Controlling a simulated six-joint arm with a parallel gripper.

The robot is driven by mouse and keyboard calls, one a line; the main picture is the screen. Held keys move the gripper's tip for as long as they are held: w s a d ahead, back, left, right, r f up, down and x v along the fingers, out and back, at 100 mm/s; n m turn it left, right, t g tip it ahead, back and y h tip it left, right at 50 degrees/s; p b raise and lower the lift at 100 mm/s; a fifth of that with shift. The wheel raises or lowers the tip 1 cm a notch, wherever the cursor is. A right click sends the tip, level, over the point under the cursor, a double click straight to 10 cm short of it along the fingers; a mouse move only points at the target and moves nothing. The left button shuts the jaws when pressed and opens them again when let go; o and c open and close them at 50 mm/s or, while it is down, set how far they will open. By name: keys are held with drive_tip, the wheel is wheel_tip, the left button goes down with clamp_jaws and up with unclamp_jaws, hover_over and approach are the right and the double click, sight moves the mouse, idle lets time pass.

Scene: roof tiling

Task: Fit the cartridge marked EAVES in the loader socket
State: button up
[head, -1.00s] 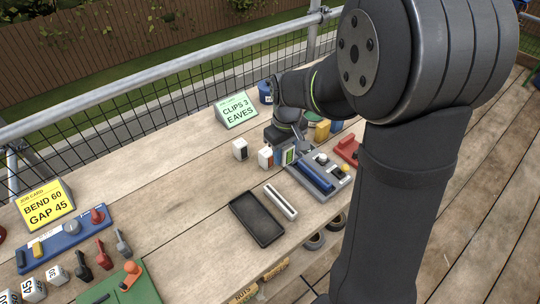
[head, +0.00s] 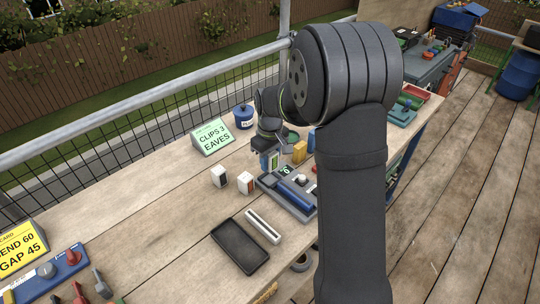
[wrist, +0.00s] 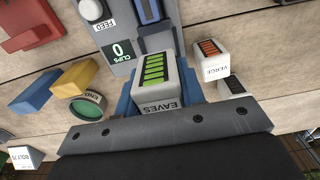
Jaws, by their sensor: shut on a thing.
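The EAVES cartridge (wrist: 172,92), pale with green bars, is between the blue fingers of my gripper (wrist: 160,98), which is shut on it. In the head view my gripper (head: 271,158) is over the left end of the grey loader (head: 310,205), which has a long blue bar. In the wrist view the cartridge's far end is right at the loader (wrist: 119,62), near a dark slot.
The VERGE cartridge (wrist: 209,58), with orange bars, and another pale cartridge (wrist: 237,86) stand close beside my gripper. A yellow block (wrist: 74,80), a blue block (wrist: 36,91) and a green-topped END tin (wrist: 88,107) lie on the other side. A black tray (head: 240,246) lies in front.

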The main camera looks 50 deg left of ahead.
drive_tip(key=shift+f, duration=2.45)
drive_tip(key=shift+f, duration=0.15)
